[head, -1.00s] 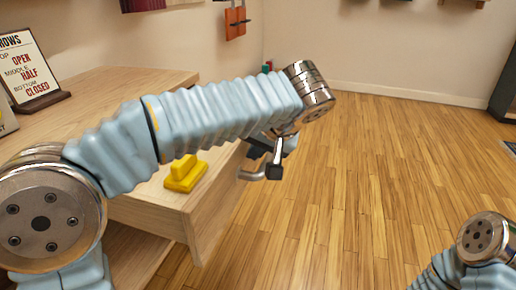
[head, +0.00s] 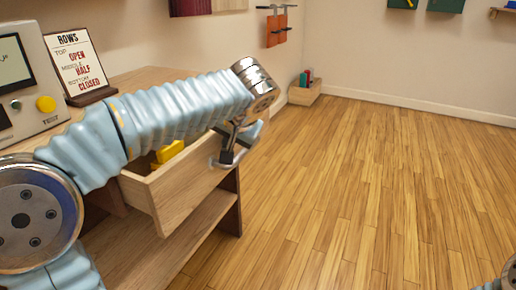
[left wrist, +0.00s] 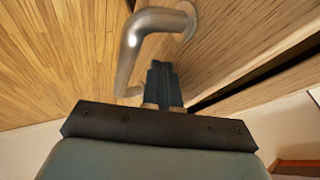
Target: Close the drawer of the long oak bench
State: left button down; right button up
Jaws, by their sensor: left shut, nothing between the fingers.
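The long oak bench (head: 137,80) stands at the left of the head view. Its drawer (head: 190,191) is pulled out, with a yellow object (head: 168,152) inside, partly hidden by my left arm. A curved metal handle (head: 213,160) is on the drawer front; it also shows large in the left wrist view (left wrist: 133,45). My left gripper (head: 226,157) is at the handle. In the left wrist view its dark fingers (left wrist: 164,85) are shut and empty, beside the bar, apparently on its drawer-front side; contact cannot be told. My right gripper is out of view.
A lower shelf (head: 150,255) lies under the drawer. A small wooden box (head: 305,93) sits by the wall. The wooden floor to the right is clear.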

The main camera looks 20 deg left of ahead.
aim_at(205, 135)
pick_arm(q)
jog(key=a, duration=0.7)
jog(key=shift+w, duration=0.3)
